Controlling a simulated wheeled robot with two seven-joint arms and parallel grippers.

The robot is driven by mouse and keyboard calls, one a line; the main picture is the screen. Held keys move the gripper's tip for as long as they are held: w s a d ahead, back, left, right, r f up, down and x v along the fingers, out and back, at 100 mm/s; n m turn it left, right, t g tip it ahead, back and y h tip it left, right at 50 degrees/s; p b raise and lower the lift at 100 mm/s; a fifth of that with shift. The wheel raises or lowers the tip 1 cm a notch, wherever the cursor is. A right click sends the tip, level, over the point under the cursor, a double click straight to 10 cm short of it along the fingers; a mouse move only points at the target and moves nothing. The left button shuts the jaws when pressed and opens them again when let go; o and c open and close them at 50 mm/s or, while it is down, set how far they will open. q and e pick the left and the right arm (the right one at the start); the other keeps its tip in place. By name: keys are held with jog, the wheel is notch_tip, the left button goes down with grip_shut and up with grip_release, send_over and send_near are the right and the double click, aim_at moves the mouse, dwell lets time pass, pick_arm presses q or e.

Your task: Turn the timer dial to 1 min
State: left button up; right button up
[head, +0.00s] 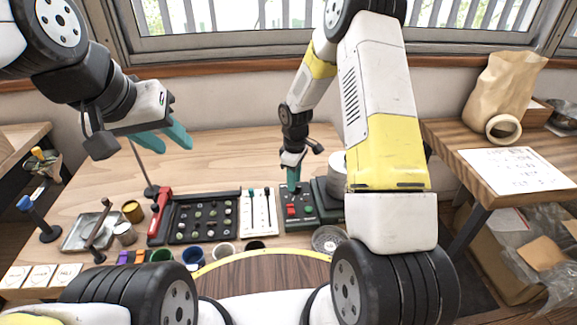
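A dark control box (302,213) stands on the table near the middle. A red switch (291,210) and small green marks show on its face. My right gripper (294,183) points down at the back edge of this box, its teal fingers close together. I cannot tell whether they touch the box or hold anything. No timer dial or its setting can be made out clearly; the fingers cover part of the box. My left gripper (176,133) is raised above the left part of the table, its teal fingers apart and empty.
Left of the box are a white panel with sliders (259,210) and a black tray of round samples (200,219). Several cups line the front edge. A metal tray (91,232) is at left. The back of the table is clear. A paper sheet (516,170) lies on the right-hand table.

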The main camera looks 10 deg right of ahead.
jog(key=shift+f, duration=0.65)
grip_shut()
jog(key=shift+m, duration=0.4)
jog(key=m, duration=0.3)
jog(key=shift+w, duration=0.1)
jog(key=shift+d+m, duration=0.15)
jog(key=shift+m, duration=1.85)
